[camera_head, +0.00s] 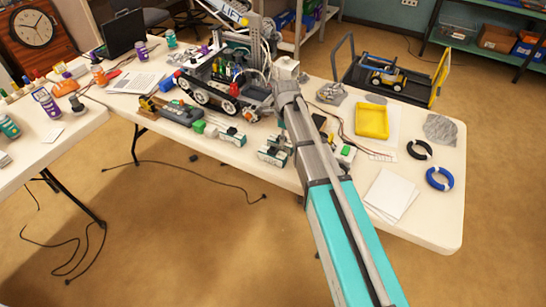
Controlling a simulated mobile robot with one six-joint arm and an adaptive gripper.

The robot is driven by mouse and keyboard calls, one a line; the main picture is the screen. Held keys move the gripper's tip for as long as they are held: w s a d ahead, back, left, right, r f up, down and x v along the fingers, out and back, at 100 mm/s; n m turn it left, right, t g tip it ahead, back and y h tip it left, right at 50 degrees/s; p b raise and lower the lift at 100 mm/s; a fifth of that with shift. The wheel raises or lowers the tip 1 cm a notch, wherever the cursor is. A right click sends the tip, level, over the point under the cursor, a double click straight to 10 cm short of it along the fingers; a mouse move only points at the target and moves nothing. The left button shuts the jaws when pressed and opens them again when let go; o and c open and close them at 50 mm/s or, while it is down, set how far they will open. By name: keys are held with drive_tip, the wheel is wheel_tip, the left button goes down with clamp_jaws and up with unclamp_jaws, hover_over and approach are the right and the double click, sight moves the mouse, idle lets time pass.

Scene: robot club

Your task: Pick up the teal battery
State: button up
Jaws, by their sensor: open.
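Small teal-and-grey blocks (275,150) stand near the front edge of the long table, just left of my arm. Another low grey-and-teal piece (232,136) lies to their left, beside a green-ended part. I cannot tell for sure which of these is the teal battery. My arm, teal and grey, reaches up from the bottom right over the table's front edge. Its far end is above the middle of the table, next to a tracked robot. I cannot make out the gripper's fingers, and the arm hides part of the table.
The tracked robot (213,92) with a raised lift fills the middle back of the long table (440,217). A yellow tray (372,121), black and blue rings (439,178) and paper sheets (390,193) lie to the right. A second table (40,165) stands left. Cables cross the floor.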

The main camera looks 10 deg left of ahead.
sight(273, 155)
drive_tip(key=a+m, duration=0.1)
drive_tip(key=w+a+m, duration=0.1)
drive_tip(key=a, duration=0.1)
drive_tip(key=w+a+m, duration=0.1)
drive_tip(key=shift+w+a, duration=0.25)
drive_tip(key=shift+a, duration=0.05)
drive_tip(key=shift+f, duration=0.15)
wheel_tip(273, 155, down, 8)
drive_tip(key=b, duration=0.8)
drive_tip(key=shift+f+b, duration=0.25)
drive_tip(key=shift+b, duration=0.1)
drive_tip(key=shift+f, duration=0.1)
wheel_tip(273, 155, down, 5)
drive_tip(key=b, duration=0.5)
drive_tip(key=shift+s+d, duration=0.1)
drive_tip(key=shift+d, duration=0.05)
idle(0.7)
drive_tip(key=c, duration=1.3)
drive_tip(key=shift+r, duration=0.25)
drive_tip(key=shift+c, duration=0.2)
